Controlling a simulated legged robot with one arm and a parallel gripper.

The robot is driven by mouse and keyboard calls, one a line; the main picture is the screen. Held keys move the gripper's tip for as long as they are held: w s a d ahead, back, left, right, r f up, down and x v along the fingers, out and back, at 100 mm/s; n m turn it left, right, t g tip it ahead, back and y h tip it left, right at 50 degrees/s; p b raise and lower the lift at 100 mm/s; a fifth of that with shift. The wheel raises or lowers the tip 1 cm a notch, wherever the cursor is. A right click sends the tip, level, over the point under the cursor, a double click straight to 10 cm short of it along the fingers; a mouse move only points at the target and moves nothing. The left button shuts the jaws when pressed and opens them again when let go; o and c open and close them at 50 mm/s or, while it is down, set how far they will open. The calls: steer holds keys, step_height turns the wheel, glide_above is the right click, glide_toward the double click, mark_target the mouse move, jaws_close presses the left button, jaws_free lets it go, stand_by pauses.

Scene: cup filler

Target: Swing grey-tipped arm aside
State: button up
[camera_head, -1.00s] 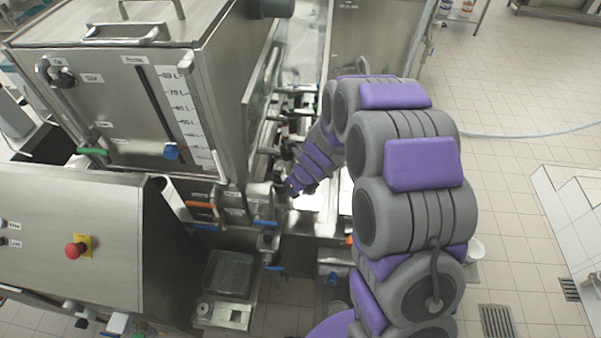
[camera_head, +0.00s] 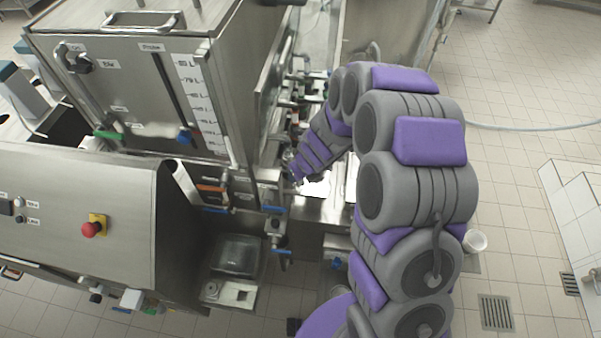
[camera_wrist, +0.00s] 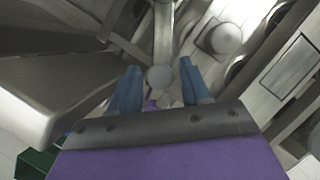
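In the wrist view, a thin metal arm with a round grey tip (camera_wrist: 160,77) runs up the picture. My gripper (camera_wrist: 158,80) is open, with one blue finger to the left of the grey tip and one to the right. Gaps show between the tip and both fingers. I cannot tell whether the tip lies at the same depth as the fingertips. In the head view, the end of my arm reaches down beside the steel tank machine; the fingers and the grey tip cannot be made out there.
A steel tank (camera_head: 130,75) with a litre scale stands left of my arm. A control cabinet (camera_head: 80,215) with a red button is at the lower left. A rounded grey knob (camera_wrist: 225,38) is right of the fingers in the wrist view.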

steer(key=shift+o, duration=0.8)
steer(key=shift+s+a, duration=0.1)
steer(key=shift+s, duration=0.05)
steer(key=p+v, duration=0.1)
steer(key=v, duration=1)
steer(key=shift+r, duration=0.45)
steer(key=shift+c, duration=0.5)
